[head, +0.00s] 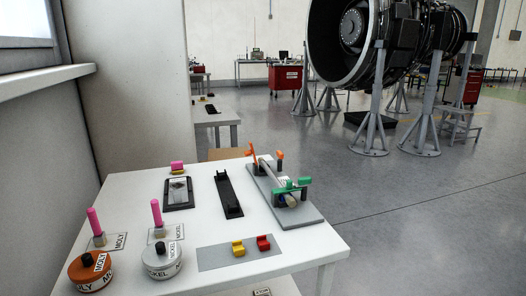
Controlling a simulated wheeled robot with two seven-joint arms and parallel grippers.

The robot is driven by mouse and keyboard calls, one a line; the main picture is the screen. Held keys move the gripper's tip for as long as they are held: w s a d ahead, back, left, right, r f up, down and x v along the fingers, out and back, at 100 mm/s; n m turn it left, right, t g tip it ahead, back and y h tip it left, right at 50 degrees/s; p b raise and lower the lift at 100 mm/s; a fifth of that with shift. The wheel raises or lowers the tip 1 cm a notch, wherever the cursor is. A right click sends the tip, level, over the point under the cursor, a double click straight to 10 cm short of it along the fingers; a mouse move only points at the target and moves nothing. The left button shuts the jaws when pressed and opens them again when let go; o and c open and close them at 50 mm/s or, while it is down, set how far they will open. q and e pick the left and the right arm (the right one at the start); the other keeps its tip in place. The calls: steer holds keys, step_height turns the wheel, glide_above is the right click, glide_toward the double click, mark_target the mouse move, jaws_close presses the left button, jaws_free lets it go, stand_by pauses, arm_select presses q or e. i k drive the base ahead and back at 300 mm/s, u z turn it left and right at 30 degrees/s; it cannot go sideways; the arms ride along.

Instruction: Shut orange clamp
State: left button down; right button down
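The orange clamp (252,151) is at the far end of a grey fixture plate (310,216) on the right of the white table. Its orange arm stands up and tilts at the left of a grey tube, and looks open. A separate orange-topped post (280,156) stands across the tube from it. The green clamp (291,187) at the near end lies across the tube and looks shut. The tube (271,172) lies lengthwise along the fixture. Neither of my grippers is in view.
The white table (128,188) also holds a black holder (229,194), a dark framed tray (178,193), an orange tin (91,272), a white tin (162,260), pink-handled brushes (156,213), and yellow (238,248) and red (263,243) blocks on a grey mat. Floor right of the table is clear.

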mark_target(248, 153)
steer(key=z, duration=1.6)
steer(key=i, duration=3.3)
steer(key=u, duration=2.55)
steer(key=i, duration=2)
steer(key=u, duration=1.85)
